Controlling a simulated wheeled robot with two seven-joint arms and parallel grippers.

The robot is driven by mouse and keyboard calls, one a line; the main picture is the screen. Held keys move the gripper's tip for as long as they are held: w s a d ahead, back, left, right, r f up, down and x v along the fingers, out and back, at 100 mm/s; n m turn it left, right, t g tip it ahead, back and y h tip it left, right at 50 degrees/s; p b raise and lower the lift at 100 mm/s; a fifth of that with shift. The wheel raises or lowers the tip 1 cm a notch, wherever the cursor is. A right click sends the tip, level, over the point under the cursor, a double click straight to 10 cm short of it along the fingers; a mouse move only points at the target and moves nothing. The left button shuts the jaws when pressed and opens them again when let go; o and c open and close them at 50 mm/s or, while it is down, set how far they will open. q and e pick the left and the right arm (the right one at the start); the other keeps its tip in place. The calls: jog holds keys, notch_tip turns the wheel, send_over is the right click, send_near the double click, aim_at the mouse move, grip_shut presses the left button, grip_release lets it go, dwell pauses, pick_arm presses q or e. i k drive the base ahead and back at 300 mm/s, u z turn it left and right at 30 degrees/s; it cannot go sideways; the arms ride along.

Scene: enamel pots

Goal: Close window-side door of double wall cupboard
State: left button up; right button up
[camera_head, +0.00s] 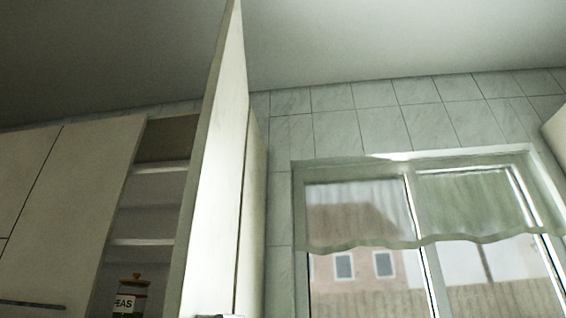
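The window-side door (217,190) of the double wall cupboard stands wide open, swung out toward me, beside the window. It is seen at a steep angle and its lower part is cut off by the picture's bottom edge. The other cupboard door (85,200), to its left, is shut. Between them the open half shows shelves (145,242) and a jar (125,298) with a wooden lid and a label reading "EAS". A small pale piece at the bottom edge, by the open door, is too cut off to identify. Neither gripper can be made out.
A window (420,230) with a short sheer curtain (370,205) is to the right of the cupboard. Tiled wall (340,120) surrounds it. A pale cabinet corner (556,135) shows at the right edge. The space before the window looks clear.

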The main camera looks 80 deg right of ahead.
aim_at(200, 281)
jog(key=k, duration=0.4)
jog(key=z, duration=1.85)
jog(key=i, duration=0.5)
jog(key=z, duration=0.05)
